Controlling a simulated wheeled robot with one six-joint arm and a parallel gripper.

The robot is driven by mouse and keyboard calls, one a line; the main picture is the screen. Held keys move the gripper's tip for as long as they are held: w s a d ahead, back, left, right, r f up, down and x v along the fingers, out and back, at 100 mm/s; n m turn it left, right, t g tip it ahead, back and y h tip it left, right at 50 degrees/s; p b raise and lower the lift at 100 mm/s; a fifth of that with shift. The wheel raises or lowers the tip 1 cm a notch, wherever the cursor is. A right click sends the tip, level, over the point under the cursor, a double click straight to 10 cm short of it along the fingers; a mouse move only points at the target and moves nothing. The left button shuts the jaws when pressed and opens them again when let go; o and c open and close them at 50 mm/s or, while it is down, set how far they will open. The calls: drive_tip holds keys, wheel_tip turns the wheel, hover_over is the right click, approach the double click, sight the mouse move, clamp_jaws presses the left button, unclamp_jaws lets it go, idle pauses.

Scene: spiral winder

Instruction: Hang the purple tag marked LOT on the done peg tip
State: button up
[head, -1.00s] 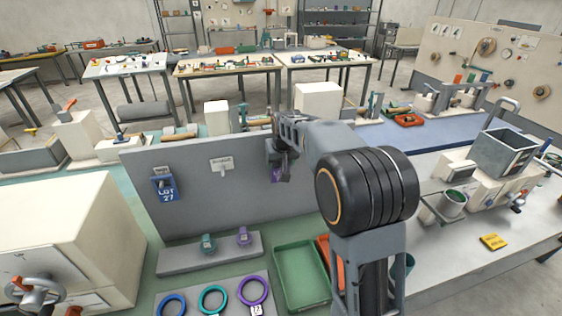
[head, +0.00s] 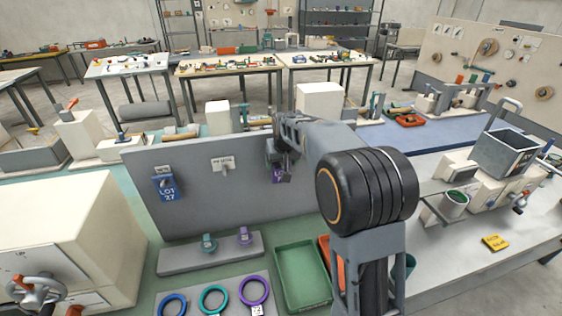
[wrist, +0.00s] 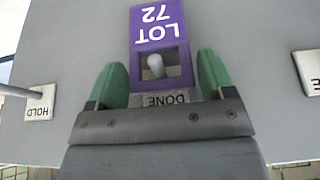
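In the wrist view the purple tag (wrist: 160,20) marked LOT appears upside down against the grey board. The pale round done peg tip (wrist: 156,65) shows inside the tag's square opening, beside the DONE label (wrist: 167,99). My gripper (wrist: 162,68) has its two green fingers on either side of the tag, with narrow gaps visible at the tag's edges. The fingers look open. In the head view my gripper (head: 284,150) is at the board's right part, and a bit of the purple tag (head: 277,175) shows below it; the done peg is hidden there.
A blue tag (head: 166,188) hangs at the left of the upright board (head: 200,215). A white plate with a peg (head: 222,165) is at its middle. Below are rings (head: 254,290) and a green tray (head: 301,275). The HOLD label (wrist: 40,103) is beside my gripper.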

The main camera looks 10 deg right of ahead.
drive_tip(key=o, duration=0.3)
drive_tip(key=b+v, duration=0.2)
drive_tip(key=v, duration=1.1)
drive_tip(key=shift+s+f+b, duration=0.2)
drive_tip(key=shift+s+f, duration=2)
drive_tip(key=shift+s, duration=1.8)
drive_tip(key=shift+s+f+b, duration=0.2)
drive_tip(key=shift+s+f, duration=1.95)
drive_tip(key=shift+s, duration=1.9)
drive_tip(key=shift+s+f+b, duration=0.2)
drive_tip(key=shift+s+f, duration=2)
drive_tip(key=shift+s, duration=1.8)
